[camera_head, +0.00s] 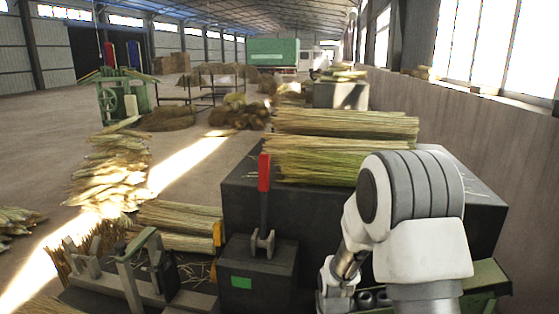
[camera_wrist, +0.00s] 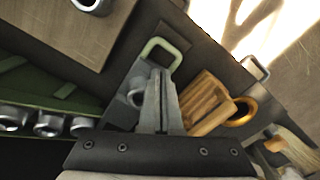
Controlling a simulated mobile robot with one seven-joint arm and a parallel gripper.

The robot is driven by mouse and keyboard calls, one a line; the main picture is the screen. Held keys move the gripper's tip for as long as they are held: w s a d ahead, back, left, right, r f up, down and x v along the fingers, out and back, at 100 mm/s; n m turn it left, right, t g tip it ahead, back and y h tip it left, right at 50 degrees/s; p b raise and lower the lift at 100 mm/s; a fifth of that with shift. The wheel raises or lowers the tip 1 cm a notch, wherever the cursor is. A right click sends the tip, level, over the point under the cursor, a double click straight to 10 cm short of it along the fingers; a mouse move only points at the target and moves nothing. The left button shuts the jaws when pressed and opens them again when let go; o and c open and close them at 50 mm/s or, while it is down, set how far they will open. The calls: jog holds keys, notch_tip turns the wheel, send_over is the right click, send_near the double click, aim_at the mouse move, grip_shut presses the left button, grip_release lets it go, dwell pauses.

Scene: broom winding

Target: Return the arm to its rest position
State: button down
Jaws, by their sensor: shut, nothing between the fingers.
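My gripper (camera_wrist: 160,100) shows in the wrist view with its two grey fingers together and nothing between them. It points over a dark surface holding a grey piece with a green loop handle (camera_wrist: 160,52) and a ribbed brown block (camera_wrist: 206,104) with an orange ring. The fingers overlap the grey piece in the picture; I cannot tell whether they touch it. In the head view my white and grey arm is bent at the right, in front of the dark table (camera_head: 240,200). The fingertips cannot be made out there.
Straw bundles (camera_head: 345,122) lie on the table. A red-handled lever (camera_head: 264,175) stands on a dark box (camera_head: 258,285) left of my arm. A green rack (camera_head: 485,280) is at lower right, close to the wall (camera_head: 480,130). More straw (camera_head: 110,175) lies on the floor at left.

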jog(key=shift+r, duration=0.2)
jog(key=s+d+r+m+t, duration=0.1)
jog(key=s+r, duration=0.2)
jog(key=r, duration=0.7)
jog(key=s+d+r+m+t, duration=0.1)
jog(key=s+r+t, duration=0.15)
jog(key=r, duration=0.75)
jog(key=s+r+m+t, duration=0.1)
jog(key=s+r+t, duration=0.1)
jog(key=s+r, duration=0.8)
jog(key=shift+s+d+r+m, duration=0.15)
jog(key=shift+s+d+m, duration=0.2)
jog(key=shift+s, duration=1.35)
jog(key=shift+a, duration=0.1)
